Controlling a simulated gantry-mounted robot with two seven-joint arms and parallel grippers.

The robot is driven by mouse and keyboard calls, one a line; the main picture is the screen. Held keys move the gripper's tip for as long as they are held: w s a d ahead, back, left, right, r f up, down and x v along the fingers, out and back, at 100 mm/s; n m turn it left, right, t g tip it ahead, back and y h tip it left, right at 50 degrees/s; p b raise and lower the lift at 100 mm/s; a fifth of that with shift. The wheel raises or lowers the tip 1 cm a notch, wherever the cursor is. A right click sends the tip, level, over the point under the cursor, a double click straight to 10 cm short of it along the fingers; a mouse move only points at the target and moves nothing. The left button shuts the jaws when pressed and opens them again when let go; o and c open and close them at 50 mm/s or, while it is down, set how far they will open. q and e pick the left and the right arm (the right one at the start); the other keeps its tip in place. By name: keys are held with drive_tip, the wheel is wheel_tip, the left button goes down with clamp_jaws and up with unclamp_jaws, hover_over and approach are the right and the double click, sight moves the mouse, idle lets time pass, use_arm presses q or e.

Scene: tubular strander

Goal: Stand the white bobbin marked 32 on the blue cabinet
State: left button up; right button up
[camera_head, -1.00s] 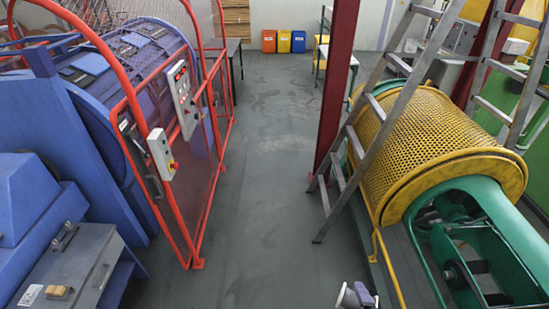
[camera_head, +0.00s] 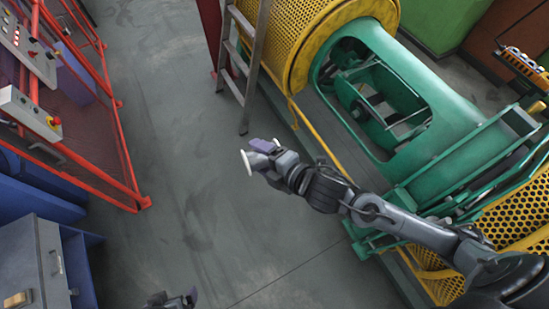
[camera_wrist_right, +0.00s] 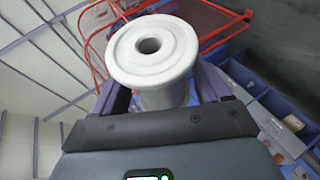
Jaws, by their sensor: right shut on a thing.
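My right gripper (camera_head: 262,150) is shut on a white bobbin (camera_head: 246,163) and holds it over the aisle. The bobbin also shows in the right wrist view (camera_wrist_right: 153,52), between the purple fingers, its round flange with a dark centre hole facing the camera. I see no number on it. At the lower left stands a cabinet with a grey top and blue side (camera_head: 84,262), partly cut off; I cannot tell for sure that it is the blue cabinet. Part of my left gripper (camera_head: 175,300) shows at the bottom edge; its jaws are unclear.
A red guard frame (camera_head: 128,180) with a grey control box (camera_head: 28,112) stands at the left. A tan block (camera_head: 17,299) lies on the grey top. A ladder (camera_head: 247,70) and the green and yellow strander (camera_head: 450,150) stand at the right. The floor between is clear.

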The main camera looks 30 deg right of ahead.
drive_tip(key=a+r+n+g+y, duration=0.2)
drive_tip(key=a+r+n+y, duration=0.1)
drive_tip(key=a+r, duration=0.4)
drive_tip(key=shift+s+r+n+y, duration=0.3)
drive_tip(key=shift+r+n+y, duration=0.15)
drive_tip(key=shift+r, duration=1.15)
